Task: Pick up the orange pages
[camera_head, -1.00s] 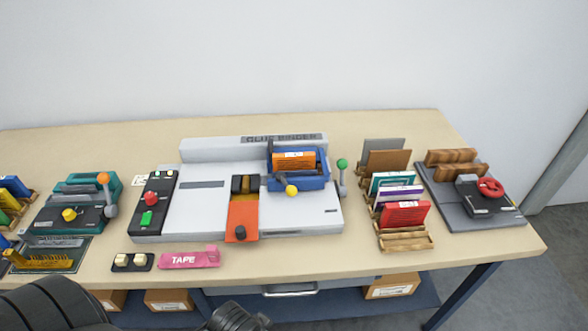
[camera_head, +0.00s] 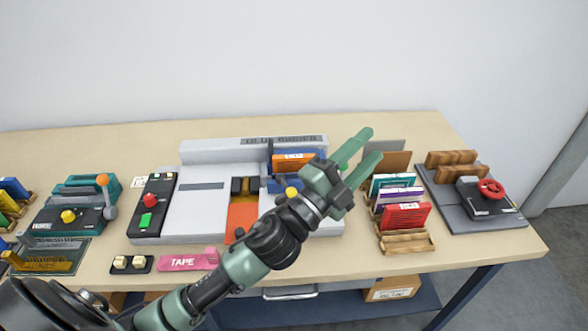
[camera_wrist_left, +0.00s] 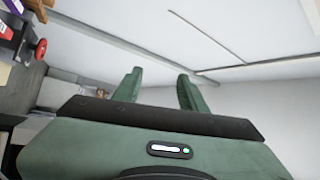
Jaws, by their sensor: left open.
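The orange pages (camera_head: 291,162) stand in the blue clamp (camera_head: 281,186) on the glue binder (camera_head: 200,208), in the middle of the table. My left arm now covers part of the clamp and the binder's right side. My left gripper (camera_head: 361,154) is open and empty, its two green fingers pointing up and to the right, in front of the right end of the binder in the head view. In the left wrist view the open fingers (camera_wrist_left: 162,92) have nothing between them and face the wall and ceiling. My right gripper is not in view.
Wooden racks with red pages (camera_head: 405,216) and other coloured pages stand right of the binder. A grey press with a red wheel (camera_head: 490,188) is at the far right. A pink tape box (camera_head: 188,261) lies at the front edge. A teal machine (camera_head: 75,215) stands left.

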